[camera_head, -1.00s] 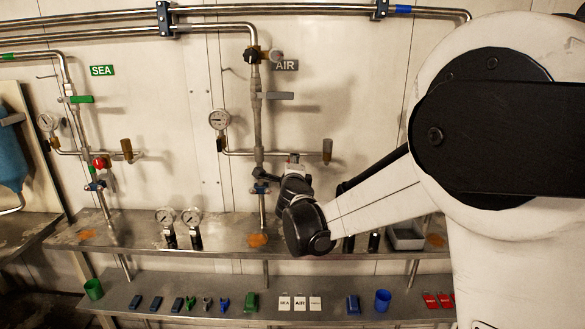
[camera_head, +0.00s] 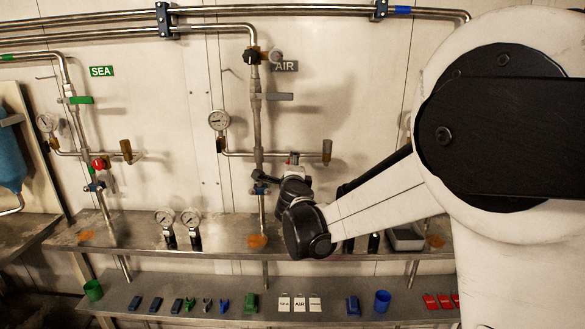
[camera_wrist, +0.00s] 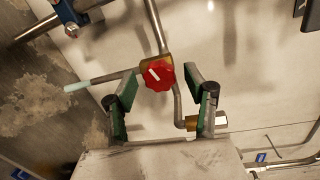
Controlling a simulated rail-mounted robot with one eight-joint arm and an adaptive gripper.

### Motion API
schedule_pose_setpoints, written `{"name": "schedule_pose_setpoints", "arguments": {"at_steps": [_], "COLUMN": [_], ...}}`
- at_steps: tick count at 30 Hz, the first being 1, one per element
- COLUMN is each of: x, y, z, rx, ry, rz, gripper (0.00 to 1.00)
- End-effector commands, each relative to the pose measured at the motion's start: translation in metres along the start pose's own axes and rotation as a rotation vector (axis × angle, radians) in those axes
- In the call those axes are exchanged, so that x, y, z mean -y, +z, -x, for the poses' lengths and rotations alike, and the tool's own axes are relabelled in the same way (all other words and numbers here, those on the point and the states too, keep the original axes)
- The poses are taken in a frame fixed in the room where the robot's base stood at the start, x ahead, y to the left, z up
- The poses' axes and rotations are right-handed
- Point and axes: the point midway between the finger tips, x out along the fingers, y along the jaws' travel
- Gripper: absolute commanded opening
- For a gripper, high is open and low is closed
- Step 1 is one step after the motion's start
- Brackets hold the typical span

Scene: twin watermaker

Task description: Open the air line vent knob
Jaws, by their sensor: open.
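The air line (camera_head: 257,115) runs down the wall below the AIR sign (camera_head: 285,65). In the wrist view, a red vent knob (camera_wrist: 160,76) with a white mark sits on a brass valve body on the pipe. My gripper (camera_wrist: 168,88) is open, with one green-padded finger on each side of the knob. The fingers look apart from the knob, though the depth is hard to judge. In the head view, my wrist hides the knob and my fingers are hard to make out beside the lower air pipe.
Below are a steel shelf (camera_head: 130,232) with gauges (camera_head: 191,218) and a lower shelf (camera_head: 225,290) with small items.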

Motion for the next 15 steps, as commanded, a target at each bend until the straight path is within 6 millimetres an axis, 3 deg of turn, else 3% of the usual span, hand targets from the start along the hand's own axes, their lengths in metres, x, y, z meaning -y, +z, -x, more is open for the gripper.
{"name": "schedule_pose_setpoints", "arguments": {"at_steps": [15], "x": [0.000], "y": [-0.001], "z": [0.092], "rx": [0.000], "ry": [0.000], "rz": [0.000], "gripper": [0.48]}}
